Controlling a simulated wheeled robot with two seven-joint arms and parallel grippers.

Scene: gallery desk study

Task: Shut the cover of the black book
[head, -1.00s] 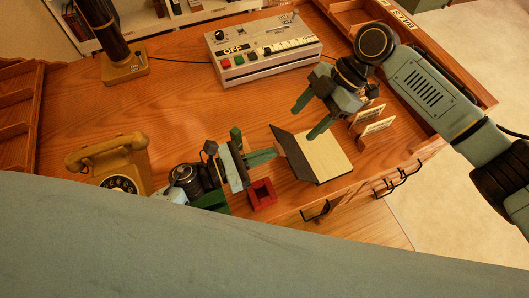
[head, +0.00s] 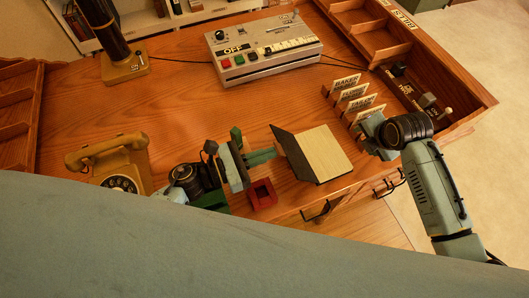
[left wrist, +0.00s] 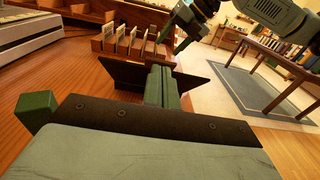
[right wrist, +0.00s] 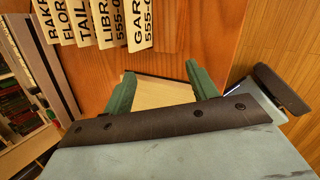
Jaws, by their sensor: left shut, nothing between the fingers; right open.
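The black book lies open on the desk, its cream page block (head: 322,150) facing up. Its black cover (head: 291,152) stands tilted up along the left side of the pages. My left gripper (head: 270,154) is shut and empty, its fingertips at the outer face of the cover; contact is unclear. In the left wrist view the dark cover (left wrist: 122,74) spreads behind the shut fingers (left wrist: 163,84). My right gripper (head: 366,143) is open beside the right edge of the book. In the right wrist view the pages (right wrist: 160,92) show beyond its spread fingers (right wrist: 160,80).
Labelled cards (head: 348,92) stand in a row behind my right gripper. A red square tray (head: 262,194) lies just below the left fingers. A yellow telephone (head: 115,165), a grey button machine (head: 262,52) and a lamp (head: 125,68) stand further off. The desk centre is clear.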

